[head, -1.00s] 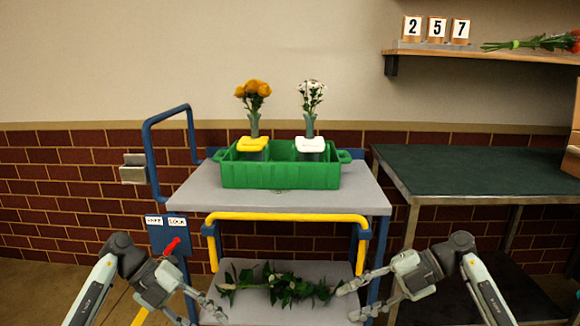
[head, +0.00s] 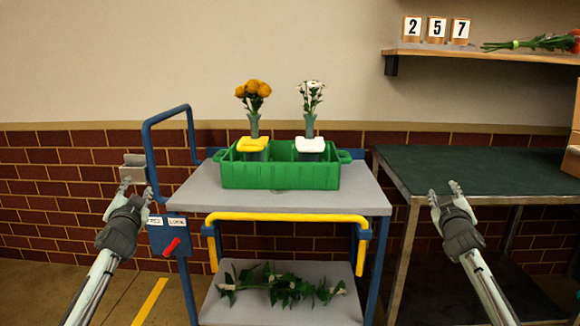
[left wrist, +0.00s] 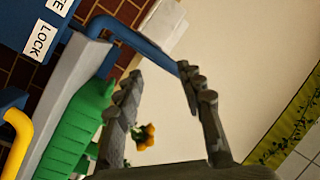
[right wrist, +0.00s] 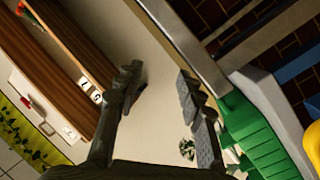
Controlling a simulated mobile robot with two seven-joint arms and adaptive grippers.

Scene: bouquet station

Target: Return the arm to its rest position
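My left gripper (head: 131,193) is raised at the left of the cart, in front of the brick wall near the blue handle. Its fingers stand apart with nothing between them, as the left wrist view (left wrist: 160,85) also shows. My right gripper (head: 445,190) is raised in front of the green-topped table at the right. Its fingers are apart and empty, also in the right wrist view (right wrist: 158,85). Both grippers point up and away, clear of the cart.
The cart (head: 190,190) carries a green crate (head: 280,177) with a yellow-lidded and a white-lidded container; two flower vases show behind them. Greenery (head: 280,287) lies on the lower shelf. A red lever (head: 171,245) is on the cart's left. The green-topped table (head: 470,172) stands right.

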